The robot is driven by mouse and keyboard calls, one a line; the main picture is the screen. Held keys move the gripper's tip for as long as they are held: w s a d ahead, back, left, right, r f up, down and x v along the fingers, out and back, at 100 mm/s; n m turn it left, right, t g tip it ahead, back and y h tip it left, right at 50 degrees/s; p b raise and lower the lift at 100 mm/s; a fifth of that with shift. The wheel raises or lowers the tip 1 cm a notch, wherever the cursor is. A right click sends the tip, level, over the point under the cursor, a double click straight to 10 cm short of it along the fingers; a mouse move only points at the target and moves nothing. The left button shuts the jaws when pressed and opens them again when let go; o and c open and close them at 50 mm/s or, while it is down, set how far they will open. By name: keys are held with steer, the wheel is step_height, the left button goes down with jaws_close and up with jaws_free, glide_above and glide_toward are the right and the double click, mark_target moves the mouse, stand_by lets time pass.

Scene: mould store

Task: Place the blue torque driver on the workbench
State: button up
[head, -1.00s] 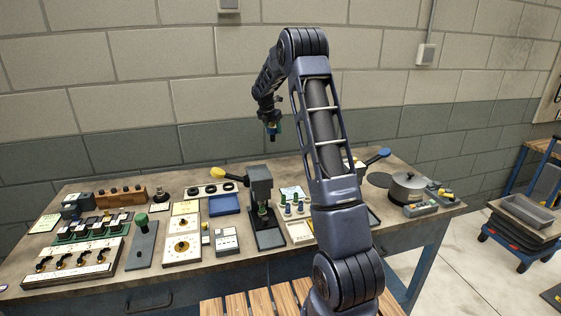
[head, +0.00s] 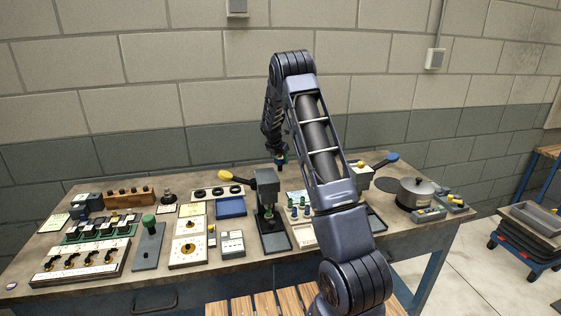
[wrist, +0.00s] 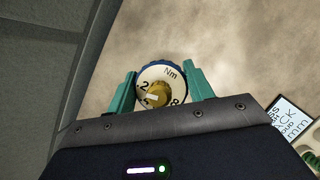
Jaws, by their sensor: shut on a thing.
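The blue torque driver (wrist: 160,69) is between the two teal fingers of my gripper (wrist: 162,90) in the wrist view. Its round end faces the camera, with a blue rim, a white dial marked Nm and a brass centre. My gripper is shut on it. In the head view my gripper (head: 279,160) hangs low over the back of the workbench (head: 330,168), and the driver is mostly hidden there. The bare bench top (wrist: 225,40) shows beyond the driver in the wrist view. I cannot tell whether the driver's lower end touches it.
A press with a yellow-knobbed lever (head: 266,195) stands just left of my gripper. A rack of small green and blue pegs (head: 299,208) lies in front. A blue-knobbed lever (head: 385,160) and a lidded pot (head: 416,192) are to the right. The wall (head: 220,140) is close behind.

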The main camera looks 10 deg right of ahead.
steer(key=shift+f, duration=0.45)
steer(key=shift+o, duration=0.2)
steer(key=shift+f, duration=0.4)
